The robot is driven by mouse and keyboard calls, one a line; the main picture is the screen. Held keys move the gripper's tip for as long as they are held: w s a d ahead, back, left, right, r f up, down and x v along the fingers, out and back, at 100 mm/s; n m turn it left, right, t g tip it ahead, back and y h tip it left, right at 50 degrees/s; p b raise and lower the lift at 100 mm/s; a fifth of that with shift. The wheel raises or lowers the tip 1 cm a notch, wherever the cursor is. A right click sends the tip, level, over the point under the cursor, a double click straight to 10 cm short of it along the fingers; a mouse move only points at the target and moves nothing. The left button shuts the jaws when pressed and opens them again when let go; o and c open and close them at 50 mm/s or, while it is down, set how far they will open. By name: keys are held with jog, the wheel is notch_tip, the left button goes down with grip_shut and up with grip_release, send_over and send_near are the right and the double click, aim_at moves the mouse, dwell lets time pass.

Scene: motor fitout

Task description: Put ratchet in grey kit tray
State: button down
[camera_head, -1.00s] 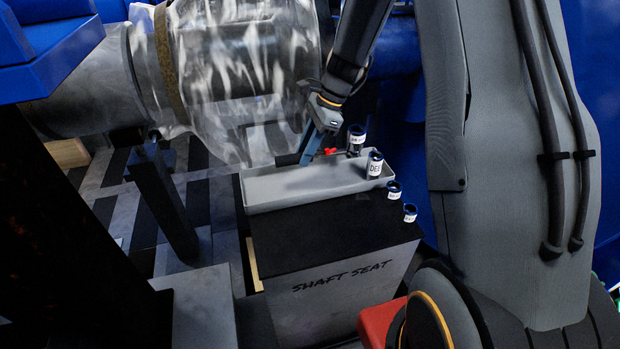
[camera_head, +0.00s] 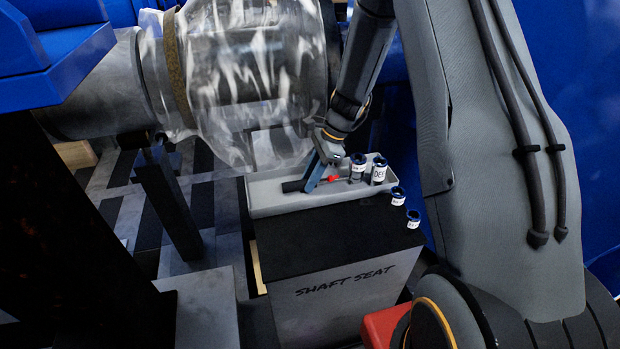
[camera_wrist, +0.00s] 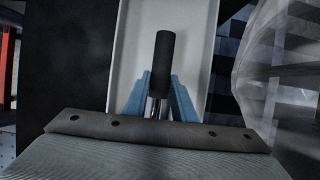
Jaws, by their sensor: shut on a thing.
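My gripper (camera_head: 315,180) has its blue fingers shut on the ratchet (camera_head: 293,186), low over the grey kit tray (camera_head: 262,204). The ratchet's black handle sticks out to the left of the fingers, and a red part shows to their right. In the wrist view the black handle (camera_wrist: 164,60) and a chrome shank show between the fingers (camera_wrist: 160,82), with the pale tray floor (camera_wrist: 138,35) beneath. The ratchet lies roughly along the tray, inside its outline. I cannot tell whether it touches the floor; its head end is hidden in the wrist view.
Two labelled dark sockets (camera_head: 357,168) (camera_head: 378,169) stand at the tray's right end, close to the gripper. Two smaller ones (camera_head: 398,196) (camera_head: 413,218) stand on the black-topped "SHAFT SEAT" block (camera_head: 335,240). A plastic-wrapped shaft (camera_head: 250,80) is behind the tray.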

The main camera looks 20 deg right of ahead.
aim_at(324, 179)
jog(key=c, duration=1.5)
grip_release()
jog(key=b+v, duration=0.1)
jog(key=v, duration=1)
jog(key=s+a+r+n+h, duration=0.1)
jog(key=s+n, duration=0.5)
jog(key=s, duration=0.2)
jog(key=s+r+n+h, duration=0.1)
jog(key=s+n+h, duration=0.1)
jog(key=s+n, duration=0.4)
jog(key=s+a+r+n+h, duration=0.1)
jog(key=s+r+n, duration=0.1)
jog(key=s+n, duration=0.4)
jog(key=shift+s+a+h, duration=0.2)
jog(key=shift+s, duration=1.05)
jog(key=shift+s+a+h, duration=0.2)
jog(key=shift+s, duration=1)
